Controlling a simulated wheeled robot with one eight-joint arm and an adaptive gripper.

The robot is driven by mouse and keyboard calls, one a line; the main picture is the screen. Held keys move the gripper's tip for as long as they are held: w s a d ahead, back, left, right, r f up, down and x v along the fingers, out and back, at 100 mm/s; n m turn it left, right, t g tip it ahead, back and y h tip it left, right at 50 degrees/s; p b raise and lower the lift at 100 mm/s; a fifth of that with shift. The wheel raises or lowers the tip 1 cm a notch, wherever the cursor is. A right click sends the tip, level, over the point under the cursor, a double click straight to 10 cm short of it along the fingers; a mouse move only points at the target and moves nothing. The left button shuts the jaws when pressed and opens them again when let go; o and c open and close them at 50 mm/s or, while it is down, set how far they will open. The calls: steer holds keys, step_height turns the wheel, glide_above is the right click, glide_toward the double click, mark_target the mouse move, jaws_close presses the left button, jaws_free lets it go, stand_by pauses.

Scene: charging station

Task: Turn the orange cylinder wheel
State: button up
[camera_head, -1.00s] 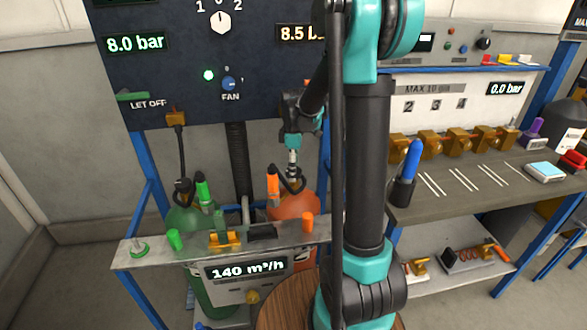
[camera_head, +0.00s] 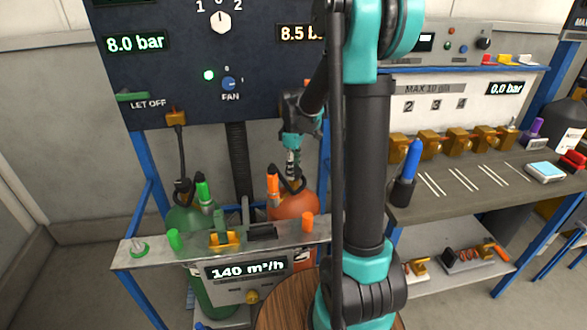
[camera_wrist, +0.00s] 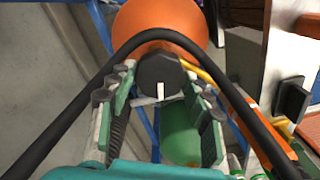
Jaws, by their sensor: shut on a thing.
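The orange cylinder (camera_head: 293,205) stands behind the metal rail, and its body also shows at the top of the wrist view (camera_wrist: 190,22). Its wheel is a dark knob (camera_wrist: 158,72) with a white mark, seen in the wrist view. My gripper (camera_wrist: 158,92) has one finger on each side of the wheel and is shut on it. In the head view, my gripper (camera_head: 291,165) points down over the top of the orange cylinder. The wheel is too small and covered to make out there.
A black hose (camera_wrist: 75,112) loops close around my fingers in the wrist view. A green cylinder (camera_head: 195,222) stands to the left. An orange-topped handle (camera_head: 273,186) rises beside the orange cylinder. The metal rail (camera_head: 290,233) crosses in front, and the dark control panel (camera_head: 260,60) is behind.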

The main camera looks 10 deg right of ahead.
steer(key=m, duration=0.4)
steer(key=shift+m, duration=0.3)
steer(key=m, duration=0.3)
steer(key=shift+m, duration=0.4)
steer(key=m, duration=0.3)
steer(key=shift+m, duration=2)
steer(key=o, duration=1.2)
steer(key=shift+c, duration=0.2)
step_height(320, 180, up, 12)
